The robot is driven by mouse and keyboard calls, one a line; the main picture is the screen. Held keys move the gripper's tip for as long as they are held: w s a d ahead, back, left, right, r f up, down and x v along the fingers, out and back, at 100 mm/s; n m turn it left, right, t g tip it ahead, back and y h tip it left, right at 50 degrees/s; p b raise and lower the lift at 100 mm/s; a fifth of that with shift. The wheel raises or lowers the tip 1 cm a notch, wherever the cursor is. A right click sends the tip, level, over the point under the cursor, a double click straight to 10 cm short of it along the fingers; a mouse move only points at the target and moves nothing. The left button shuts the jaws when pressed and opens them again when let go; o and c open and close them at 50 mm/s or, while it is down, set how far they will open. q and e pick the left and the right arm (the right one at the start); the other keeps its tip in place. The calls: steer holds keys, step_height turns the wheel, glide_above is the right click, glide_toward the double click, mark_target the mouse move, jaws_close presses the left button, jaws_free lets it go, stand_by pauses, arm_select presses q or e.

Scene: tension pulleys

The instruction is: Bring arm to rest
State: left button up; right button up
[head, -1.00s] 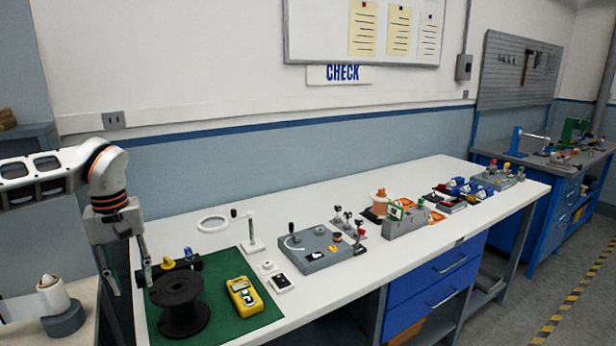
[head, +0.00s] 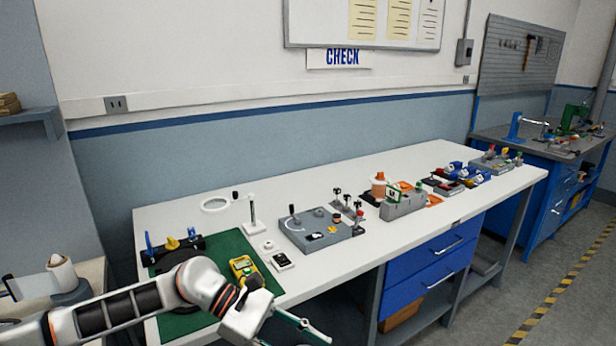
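My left arm comes in from the lower left and crosses in front of the green mat (head: 232,242) at the near left of the white bench. My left gripper (head: 318,338) is at the bottom edge, in front of the bench's near edge. One slim finger shows clearly, and the rest is cut off or turned away, so I cannot tell whether it is open. No held object shows. A yellow meter (head: 241,267) lies on the mat, partly behind my arm. The black spool on the mat is mostly hidden by my arm. My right gripper is not in view.
A grey panel box (head: 318,238), a white stand (head: 253,222) and a white ring (head: 215,205) stand on the bench. A grey fixture (head: 403,205) and small blue parts are farther right. A side table with a white roll (head: 62,272) is at the left.

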arm_select(q)
steer(key=d+r+n+t+h, duration=0.55)
steer(key=d+n+h, duration=0.2)
steer(key=n, duration=0.75)
steer(key=w+a+f+n+t+y, duration=0.3)
steer(key=a+f+n+t+y, duration=0.9)
steer(key=n, duration=1.4)
steer(key=s+a+f+n+g+y, duration=0.2)
steer(key=s+a+f+n, duration=0.5)
steer(key=f, duration=0.4)
steer(key=s+a+f+n+g+y, duration=0.2)
steer(key=s+a+f+n+y, duration=0.1)
steer(key=s+a+f+n, duration=0.4)
steer(key=s+a+f, duration=0.2)
steer(key=a+f, duration=0.2)
steer(key=f, duration=0.1)
steer(key=shift+s+y, duration=0.15)
steer(key=shift+y, duration=0.2)
